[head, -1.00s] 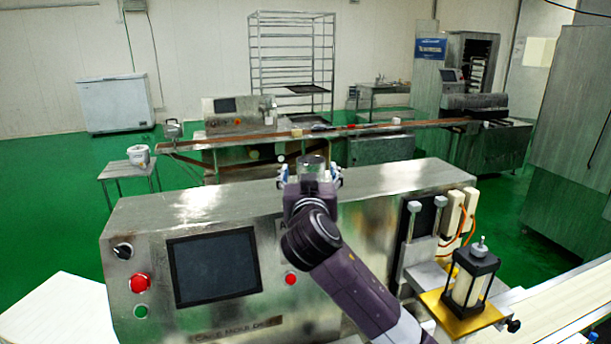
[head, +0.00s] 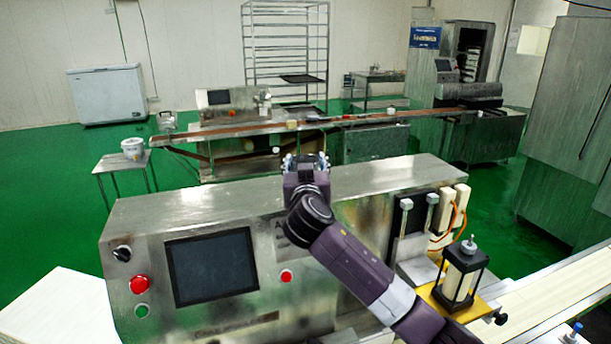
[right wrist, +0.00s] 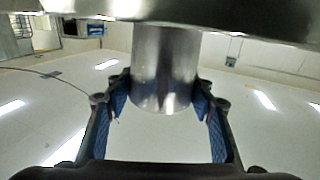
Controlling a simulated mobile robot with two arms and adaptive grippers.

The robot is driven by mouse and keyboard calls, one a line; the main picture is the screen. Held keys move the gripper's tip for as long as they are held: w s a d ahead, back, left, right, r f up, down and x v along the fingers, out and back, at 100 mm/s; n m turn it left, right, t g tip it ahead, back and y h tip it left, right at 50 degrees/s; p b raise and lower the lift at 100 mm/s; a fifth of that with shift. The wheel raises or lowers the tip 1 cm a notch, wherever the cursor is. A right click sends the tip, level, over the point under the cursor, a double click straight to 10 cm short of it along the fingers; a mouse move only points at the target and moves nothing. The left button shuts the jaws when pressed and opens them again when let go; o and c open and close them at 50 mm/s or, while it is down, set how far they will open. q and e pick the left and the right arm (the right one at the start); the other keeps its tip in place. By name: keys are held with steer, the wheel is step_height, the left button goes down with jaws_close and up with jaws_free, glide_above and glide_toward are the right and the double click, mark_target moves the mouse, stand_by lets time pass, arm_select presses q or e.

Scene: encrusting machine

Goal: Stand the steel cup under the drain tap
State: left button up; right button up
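The steel cup (right wrist: 165,70) is a plain shiny cylinder in the right wrist view, between the two blue finger pads of my right gripper (right wrist: 163,100). The pads lie close against both its sides, and it looks held. The wrist picture is upside down, with ceiling lights low in it. In the head view my right gripper (head: 305,162) is over the top of the steel machine (head: 400,180), and the wrist and fingers mostly hide the cup. Whether the cup rests on the metal is unclear. I cannot make out a drain tap. My left gripper is not in view.
The machine front carries a dark screen (head: 212,266) and red buttons. A black-framed unit (head: 463,272) on a yellow plate stands at the right, beside a pale conveyor (head: 555,300). A long bench line crosses behind. Green floor lies open at the left.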

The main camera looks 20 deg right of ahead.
steer(key=c, duration=0.7)
steer(key=shift+r, duration=0.1)
